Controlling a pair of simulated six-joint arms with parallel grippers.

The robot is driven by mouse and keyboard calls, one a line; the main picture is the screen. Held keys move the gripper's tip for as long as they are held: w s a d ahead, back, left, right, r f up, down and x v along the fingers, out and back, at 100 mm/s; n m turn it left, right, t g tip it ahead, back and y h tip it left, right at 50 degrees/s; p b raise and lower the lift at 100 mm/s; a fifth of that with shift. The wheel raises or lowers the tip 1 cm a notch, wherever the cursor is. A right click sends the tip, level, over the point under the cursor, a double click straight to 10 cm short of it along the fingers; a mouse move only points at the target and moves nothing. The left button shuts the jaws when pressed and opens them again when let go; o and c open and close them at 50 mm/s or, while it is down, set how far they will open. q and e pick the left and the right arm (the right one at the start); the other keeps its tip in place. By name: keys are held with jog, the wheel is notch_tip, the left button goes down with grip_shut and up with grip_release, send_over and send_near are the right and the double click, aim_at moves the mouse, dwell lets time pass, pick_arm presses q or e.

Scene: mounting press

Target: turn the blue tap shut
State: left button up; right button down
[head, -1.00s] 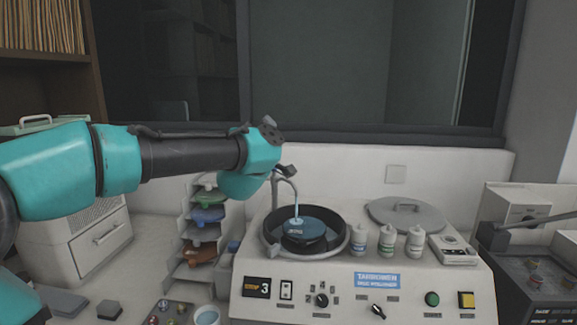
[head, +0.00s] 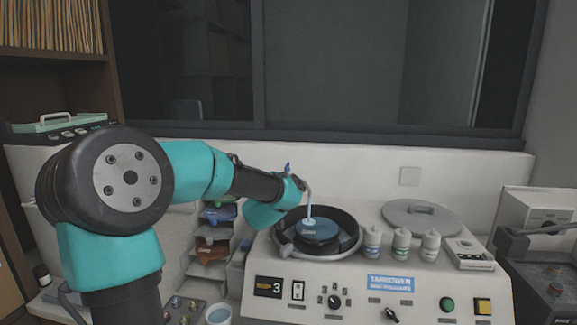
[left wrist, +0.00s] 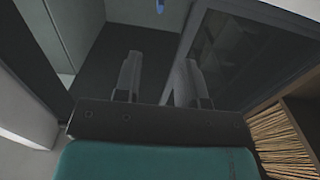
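The blue tap (head: 288,167) is a small blue handle that shows just above the end of my left arm, at the top of a thin curved spout (head: 308,191). A pale blue stream shows under the spout, over the blue disc (head: 319,229) in the round black bowl. A blue piece, likely the tap handle (left wrist: 160,6), shows at the top edge of the left wrist view, beyond the fingertips. My left gripper (left wrist: 158,70) is open, its two fingers apart with nothing between them. In the head view its fingers are hidden behind the wrist. My right gripper is not in view.
White bottles (head: 401,245) stand right of the bowl on the grinder-polisher. A round lid (head: 422,216) lies behind them. A rack of coloured trays (head: 214,235) stands left of the bowl. A dark machine (head: 535,265) is at the far right.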

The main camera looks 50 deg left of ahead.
aim_at(287, 164)
pick_arm(q)
jog(key=x, duration=1.7)
jog(key=shift+w+a, duration=0.1)
jog(key=shift+a, duration=0.05)
grip_shut()
